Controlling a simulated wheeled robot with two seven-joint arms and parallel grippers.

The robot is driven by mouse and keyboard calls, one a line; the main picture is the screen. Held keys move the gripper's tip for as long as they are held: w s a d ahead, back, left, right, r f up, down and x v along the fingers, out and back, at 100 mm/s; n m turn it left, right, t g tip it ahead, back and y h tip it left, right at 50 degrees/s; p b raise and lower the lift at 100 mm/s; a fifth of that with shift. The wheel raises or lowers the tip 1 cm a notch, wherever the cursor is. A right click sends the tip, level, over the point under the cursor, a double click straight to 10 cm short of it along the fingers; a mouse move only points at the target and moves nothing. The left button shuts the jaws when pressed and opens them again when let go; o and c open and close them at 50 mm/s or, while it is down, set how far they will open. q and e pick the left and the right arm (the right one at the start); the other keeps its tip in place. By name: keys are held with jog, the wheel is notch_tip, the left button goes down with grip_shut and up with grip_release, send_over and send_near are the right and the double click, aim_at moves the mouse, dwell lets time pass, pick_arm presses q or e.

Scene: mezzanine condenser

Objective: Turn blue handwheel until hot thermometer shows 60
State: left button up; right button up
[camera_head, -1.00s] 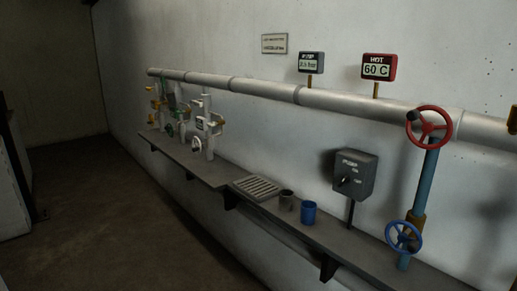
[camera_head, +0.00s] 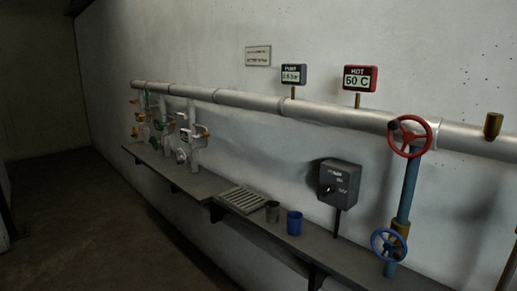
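The blue handwheel (camera_head: 388,245) sits low on a blue vertical pipe (camera_head: 408,188) at the right of the head view, just above the shelf. The hot thermometer (camera_head: 360,78) is a red-framed display on a brass stem above the long grey pipe. It reads 60 C or 50 C; the first digit is too small to be sure. Neither of my grippers is in view, and nothing touches the blue handwheel.
A red handwheel (camera_head: 409,136) is higher on the same pipe. A grey switch box (camera_head: 339,183), a blue cup (camera_head: 294,223), a dark cup (camera_head: 272,211) and a grate (camera_head: 242,200) are along the shelf (camera_head: 330,255). Several small valves stand farther left. Floor (camera_head: 150,235) is clear.

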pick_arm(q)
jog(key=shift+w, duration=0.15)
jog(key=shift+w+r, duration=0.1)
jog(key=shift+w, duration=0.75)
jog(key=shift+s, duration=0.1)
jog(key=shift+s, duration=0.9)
